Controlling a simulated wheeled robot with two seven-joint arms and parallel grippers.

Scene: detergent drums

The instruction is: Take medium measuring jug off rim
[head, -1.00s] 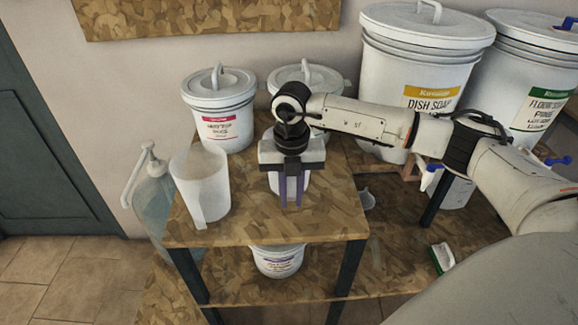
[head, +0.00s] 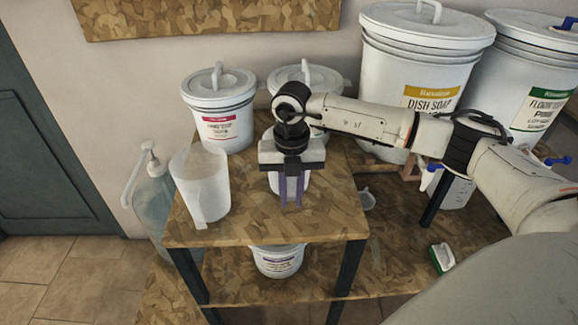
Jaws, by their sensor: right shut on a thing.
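My right gripper (head: 291,203) points down over the front of the small upper table, its two purple fingers shut on a white vessel (head: 273,182). I take this vessel for the medium measuring jug. The gripper body and fingers hide most of it, and I cannot tell whether it touches a rim or the table top. A larger translucent measuring jug (head: 202,178) stands upright to its left, near the table's left edge. My left gripper is not in view.
The upper table (head: 332,215) also holds a red-labelled lidded drum (head: 222,108) and a second lidded drum (head: 321,78) behind my gripper. A dish soap drum (head: 418,70) stands back right. A purple-labelled tub (head: 277,262) sits below. A pump bottle (head: 153,212) stands left.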

